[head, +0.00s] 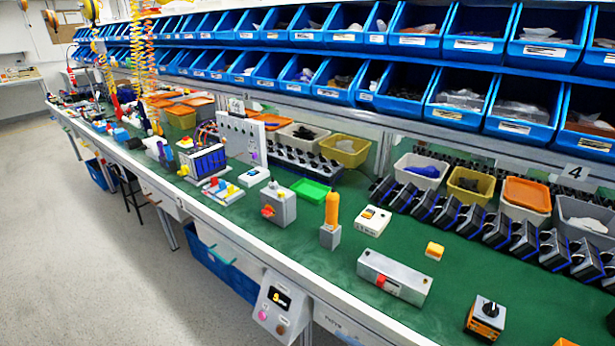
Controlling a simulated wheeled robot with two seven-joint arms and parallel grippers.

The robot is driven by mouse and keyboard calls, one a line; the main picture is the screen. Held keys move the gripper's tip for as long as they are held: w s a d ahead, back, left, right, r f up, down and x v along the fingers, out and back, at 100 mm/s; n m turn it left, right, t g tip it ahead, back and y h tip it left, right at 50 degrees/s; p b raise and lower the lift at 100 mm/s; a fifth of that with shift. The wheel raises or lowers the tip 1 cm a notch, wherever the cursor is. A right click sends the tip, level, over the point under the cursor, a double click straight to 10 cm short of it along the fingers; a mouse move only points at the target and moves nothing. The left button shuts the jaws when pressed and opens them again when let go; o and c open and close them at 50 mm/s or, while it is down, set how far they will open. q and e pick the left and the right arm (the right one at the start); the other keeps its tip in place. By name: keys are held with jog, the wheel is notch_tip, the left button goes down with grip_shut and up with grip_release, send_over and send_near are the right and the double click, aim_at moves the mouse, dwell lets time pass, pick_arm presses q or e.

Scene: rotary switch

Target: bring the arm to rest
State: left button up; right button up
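Neither of my grippers shows in the head view. A grey box with a red and yellow rotary knob (278,205) stands on the green bench top (255,240), near its front edge. An orange box with a black rotary knob (486,318) stands at the front right of the bench. A long grey box with a red knob (395,278) lies between them. No arm touches any of these boxes in this view.
An orange-topped grey block (331,222), a white switch box (374,220) and a small yellow box (434,251) stand on the bench. Blue bins (465,98) line the shelves behind. A grey panel with buttons (280,308) hangs at the front edge.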

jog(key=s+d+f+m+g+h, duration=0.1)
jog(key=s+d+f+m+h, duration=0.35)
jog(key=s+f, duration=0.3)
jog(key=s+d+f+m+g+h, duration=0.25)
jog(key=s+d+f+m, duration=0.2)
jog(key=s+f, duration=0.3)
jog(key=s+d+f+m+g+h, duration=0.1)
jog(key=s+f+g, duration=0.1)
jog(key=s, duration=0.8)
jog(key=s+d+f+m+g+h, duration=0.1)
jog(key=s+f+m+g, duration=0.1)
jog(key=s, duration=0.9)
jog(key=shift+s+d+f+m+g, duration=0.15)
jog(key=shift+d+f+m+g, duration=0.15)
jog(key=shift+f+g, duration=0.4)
